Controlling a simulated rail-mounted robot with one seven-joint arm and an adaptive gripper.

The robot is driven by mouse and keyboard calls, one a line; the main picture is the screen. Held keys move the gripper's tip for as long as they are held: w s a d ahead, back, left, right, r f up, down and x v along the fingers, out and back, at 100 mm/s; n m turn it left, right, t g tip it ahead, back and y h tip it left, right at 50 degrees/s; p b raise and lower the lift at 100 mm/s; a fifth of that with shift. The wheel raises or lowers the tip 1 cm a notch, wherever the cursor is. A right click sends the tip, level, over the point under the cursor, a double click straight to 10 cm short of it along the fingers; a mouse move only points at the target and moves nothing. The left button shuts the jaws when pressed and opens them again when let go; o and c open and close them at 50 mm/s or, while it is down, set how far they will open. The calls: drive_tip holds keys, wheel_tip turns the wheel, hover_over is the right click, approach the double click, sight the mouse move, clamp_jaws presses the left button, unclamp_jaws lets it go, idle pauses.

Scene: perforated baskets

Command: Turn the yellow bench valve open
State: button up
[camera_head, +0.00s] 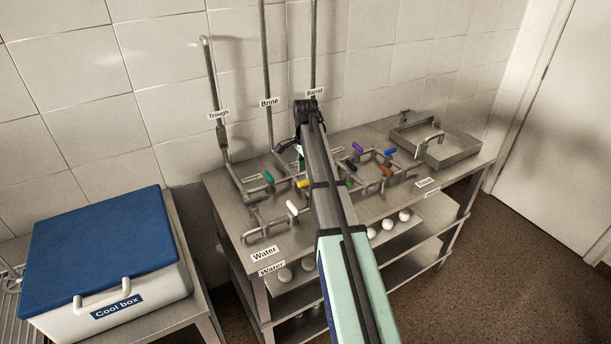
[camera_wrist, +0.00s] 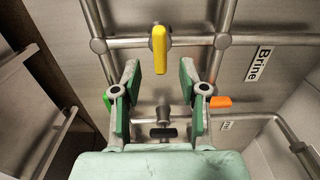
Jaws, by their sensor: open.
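The yellow bench valve's handle (camera_wrist: 159,50) shows in the wrist view at the top centre. It lies across a horizontal grey pipe (camera_wrist: 125,43). My gripper (camera_wrist: 160,78) has its two green-padded fingers spread wide. The yellow handle is centred between the fingers in the picture, just beyond their tips, with clear gaps at both sides. I cannot tell the remaining depth. In the head view the yellow handle (camera_head: 302,183) is a small patch left of my arm, and my gripper is mostly hidden behind the arm.
Near the yellow valve are an orange handle (camera_wrist: 221,102), a green handle (camera_wrist: 105,103) and a dark handle (camera_wrist: 163,132). A white handle (camera_head: 292,208) stands at the bench front. A sink tray (camera_head: 455,150) is at right, a cool box (camera_head: 100,255) at left.

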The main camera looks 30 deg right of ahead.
sight(306, 182)
drive_tip(key=shift+f+p, duration=0.4)
drive_tip(key=shift+f, duration=1.65)
clamp_jaws()
